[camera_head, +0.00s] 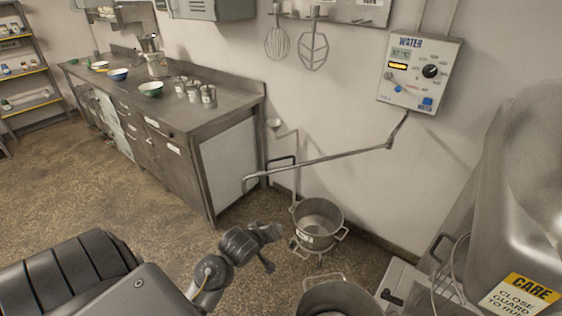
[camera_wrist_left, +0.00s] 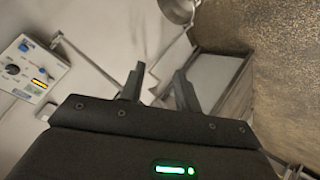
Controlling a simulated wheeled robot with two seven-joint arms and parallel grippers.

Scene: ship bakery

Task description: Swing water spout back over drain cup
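The water spout (camera_head: 330,158) is a long thin grey pipe. It runs from below the water panel leftward to a down-turned tip in front of the bench's end. The drain cup (camera_head: 274,123) looks to be the small funnel on a wall pipe, behind and above the spout tip; they are apart. My left gripper (camera_head: 274,250) is below the spout, left of the pot, and not touching the pipe. In the left wrist view its two fingers (camera_wrist_left: 159,88) are spread with nothing clearly between them. A thin pipe, probably the spout, slants at left (camera_wrist_left: 90,62). My right gripper is not in view.
The water panel (camera_head: 420,72) is on the wall. A steel pot (camera_head: 318,222) stands on the floor side near the wall, with another bowl (camera_head: 340,298) in front. A mixer-like machine (camera_head: 520,190) fills the right. The bench (camera_head: 228,167) is at left; floor before it is clear.

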